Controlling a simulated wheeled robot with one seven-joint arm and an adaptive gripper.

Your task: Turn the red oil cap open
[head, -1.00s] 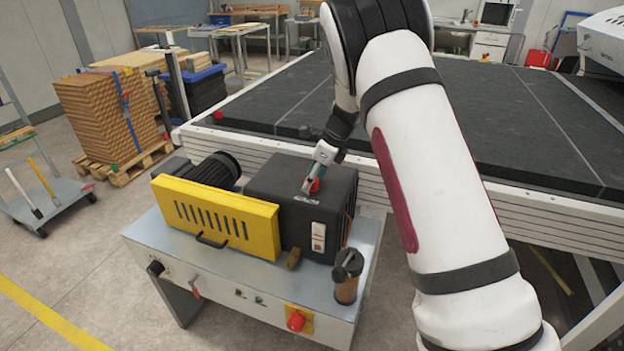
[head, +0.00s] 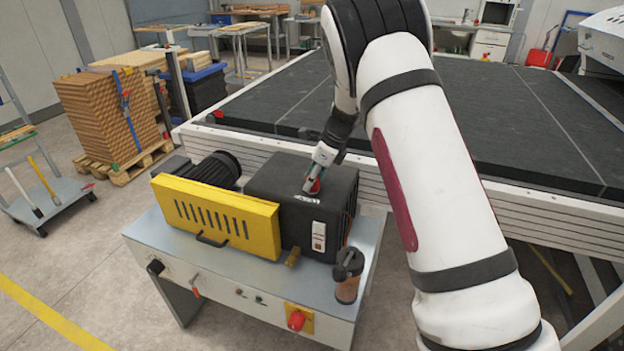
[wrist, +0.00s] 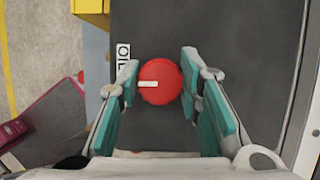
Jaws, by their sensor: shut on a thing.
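A white mark on the cap points left in the wrist view. My gripper (wrist: 160,84) is around the cap, one finger on each side, and is shut on it. In the head view my gripper (head: 316,178) reaches down onto the housing top, and only a bit of the red cap (head: 313,186) shows beside the fingers.
A yellow guard (head: 220,218) and a dark motor (head: 215,168) are left of the housing on the grey bench (head: 180,238). A brown-bodied canister (head: 347,285) stands at the bench's front right. A large dark-topped table (head: 430,110) lies behind.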

